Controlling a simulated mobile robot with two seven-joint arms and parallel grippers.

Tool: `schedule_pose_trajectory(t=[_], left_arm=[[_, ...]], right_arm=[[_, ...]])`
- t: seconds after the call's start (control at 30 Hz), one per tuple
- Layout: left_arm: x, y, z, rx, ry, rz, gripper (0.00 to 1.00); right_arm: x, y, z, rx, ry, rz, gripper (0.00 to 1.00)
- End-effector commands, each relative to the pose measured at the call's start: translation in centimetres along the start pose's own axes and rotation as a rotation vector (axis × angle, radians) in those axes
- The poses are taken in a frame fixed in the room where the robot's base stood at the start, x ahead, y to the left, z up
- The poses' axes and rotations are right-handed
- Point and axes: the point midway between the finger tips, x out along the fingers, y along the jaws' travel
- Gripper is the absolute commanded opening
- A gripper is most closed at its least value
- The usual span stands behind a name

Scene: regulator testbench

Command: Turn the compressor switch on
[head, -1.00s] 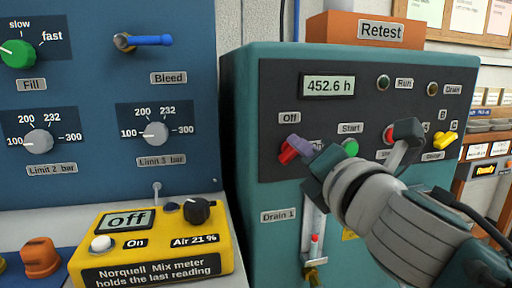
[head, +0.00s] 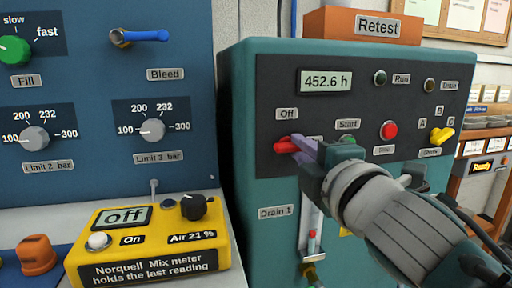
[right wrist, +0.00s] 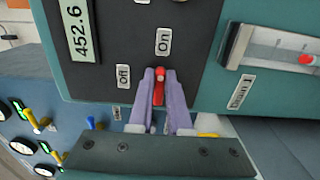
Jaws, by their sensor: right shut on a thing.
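The compressor's red switch handle (head: 285,145) sits on the dark panel of the teal cabinet, below the "Off" label (head: 286,114). It points roughly left in the head view. My right gripper (head: 299,147) has its purple fingers shut on this handle. In the right wrist view, the red handle (right wrist: 159,86) shows between the two fingers of the gripper (right wrist: 160,72). The "On" label (right wrist: 163,42) lies just past the fingertips and the "Off" label (right wrist: 123,76) to their left. My left gripper is not in view.
The green Start button (head: 348,140) is partly hidden behind my right gripper. A red button (head: 388,130) and a yellow selector (head: 441,136) stand further right. The yellow mix meter (head: 150,262) stands at the lower left, before the blue panel (head: 90,100).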

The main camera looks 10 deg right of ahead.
Motion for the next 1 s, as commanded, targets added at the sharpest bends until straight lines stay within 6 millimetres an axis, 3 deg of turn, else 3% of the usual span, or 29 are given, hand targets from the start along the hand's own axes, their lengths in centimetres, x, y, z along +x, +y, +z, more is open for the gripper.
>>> schedule_pose_trajectory(t=[0.53, 0.57, 0.8, 1.0], left_arm=[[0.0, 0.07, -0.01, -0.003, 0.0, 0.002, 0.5], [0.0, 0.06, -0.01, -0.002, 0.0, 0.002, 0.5], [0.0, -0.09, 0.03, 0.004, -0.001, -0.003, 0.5], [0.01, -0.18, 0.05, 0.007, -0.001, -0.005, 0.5]], right_arm=[[0.0, -0.03, -0.04, 0.028, 0.001, 0.0, 0.0], [0.0, -0.03, -0.04, 0.028, 0.001, 0.0, 0.18], [0.0, -0.03, -0.04, 0.025, 0.001, 0.0, 0.45], [0.0, -0.02, -0.03, 0.024, 0.0, 0.0, 0.46]])
